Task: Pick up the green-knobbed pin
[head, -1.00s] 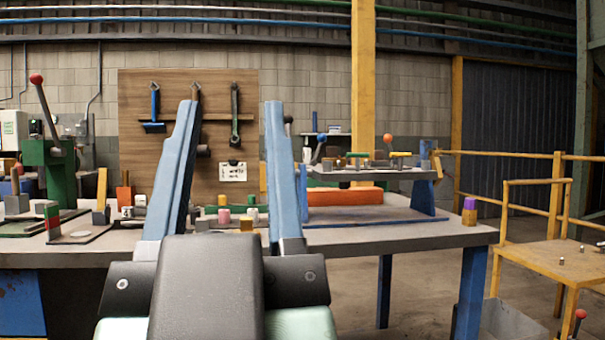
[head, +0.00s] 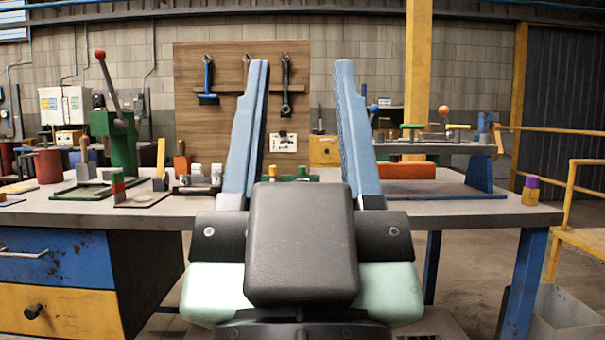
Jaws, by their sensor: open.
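My gripper (head: 301,72) is open and empty, its two blue fingers pointing up and away over the bench. A small green knob (head: 302,172) shows low between the fingers, behind the black palm. It looks like the top of the green-knobbed pin, but its lower part is hidden by my gripper. The gripper is apart from it, on the near side. Another green piece (head: 411,128) on the raised shelf at right is too small to tell as a pin.
The workbench (head: 470,213) spans the view. A red-knobbed lever (head: 110,82) on a green stand is at left. White and yellow pieces stand left of my fingers. An orange block (head: 405,170) lies under the shelf at right. A purple-and-yellow block (head: 531,190) stands at the right edge.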

